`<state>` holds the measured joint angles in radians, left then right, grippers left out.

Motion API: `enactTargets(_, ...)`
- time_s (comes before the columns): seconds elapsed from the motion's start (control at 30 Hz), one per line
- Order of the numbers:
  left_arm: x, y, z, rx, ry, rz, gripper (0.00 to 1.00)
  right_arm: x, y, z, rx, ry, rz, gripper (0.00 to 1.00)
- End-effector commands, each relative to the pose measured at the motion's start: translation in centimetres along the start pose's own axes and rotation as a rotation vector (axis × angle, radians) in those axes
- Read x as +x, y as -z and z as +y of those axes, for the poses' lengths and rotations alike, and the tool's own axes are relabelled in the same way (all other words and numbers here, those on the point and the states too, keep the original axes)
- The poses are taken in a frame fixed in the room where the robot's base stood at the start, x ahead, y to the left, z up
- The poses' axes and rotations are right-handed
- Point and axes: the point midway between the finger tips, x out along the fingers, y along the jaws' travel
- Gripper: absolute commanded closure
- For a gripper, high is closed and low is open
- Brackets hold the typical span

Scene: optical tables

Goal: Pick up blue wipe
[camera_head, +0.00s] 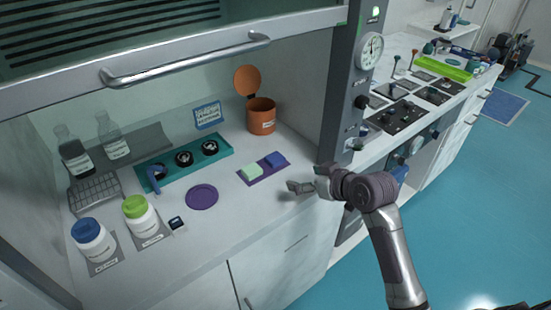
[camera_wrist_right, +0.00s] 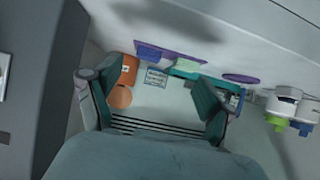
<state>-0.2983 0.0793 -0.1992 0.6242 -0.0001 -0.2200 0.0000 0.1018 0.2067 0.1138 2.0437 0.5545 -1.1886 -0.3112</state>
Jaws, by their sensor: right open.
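The blue wipe (camera_head: 276,159) is a small folded blue block at the right end of a purple mat (camera_head: 264,178) on the white bench inside the hood. A pale green wipe (camera_head: 252,171) lies beside it on the mat. In the wrist view the blue wipe (camera_wrist_right: 148,53) shows beyond the fingertips. My right gripper (camera_head: 294,187) reaches in over the bench's front edge, to the lower right of the mat. It is open and empty, apart from both wipes. Its two fingers also show in the wrist view (camera_wrist_right: 145,82). My left gripper is out of view.
An orange bin (camera_head: 261,117) with its lid raised stands behind the mat. A teal tray (camera_head: 184,163), a purple disc (camera_head: 201,197) and white jars (camera_head: 141,215) stand to the left. The hood's side post (camera_head: 345,90) rises near my right arm. Bench near the front edge is clear.

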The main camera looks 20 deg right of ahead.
Motion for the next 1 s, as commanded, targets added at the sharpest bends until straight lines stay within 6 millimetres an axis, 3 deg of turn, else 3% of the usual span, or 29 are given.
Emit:
enactTargets(0.1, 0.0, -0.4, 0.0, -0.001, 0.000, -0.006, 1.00, 0.1, 2.0, 0.9, -0.005, 0.001, 0.045, 0.18)
enactTargets(0.2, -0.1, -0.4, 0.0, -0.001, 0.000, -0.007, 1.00, 1.0, 2.5, 1.0, -0.002, 0.003, 0.057, 0.18)
enactTargets(0.5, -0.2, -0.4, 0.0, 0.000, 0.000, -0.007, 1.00, 6.7, 2.8, 1.0, -0.002, 0.003, 0.054, 0.18)
enactTargets(0.83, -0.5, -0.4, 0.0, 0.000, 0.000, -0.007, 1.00, 9.5, 3.4, 1.0, -0.003, 0.003, 0.054, 0.18)
enactTargets(1.0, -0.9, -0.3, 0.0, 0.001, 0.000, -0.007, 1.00, 12.1, 4.2, 1.2, -0.002, 0.004, 0.054, 0.18)
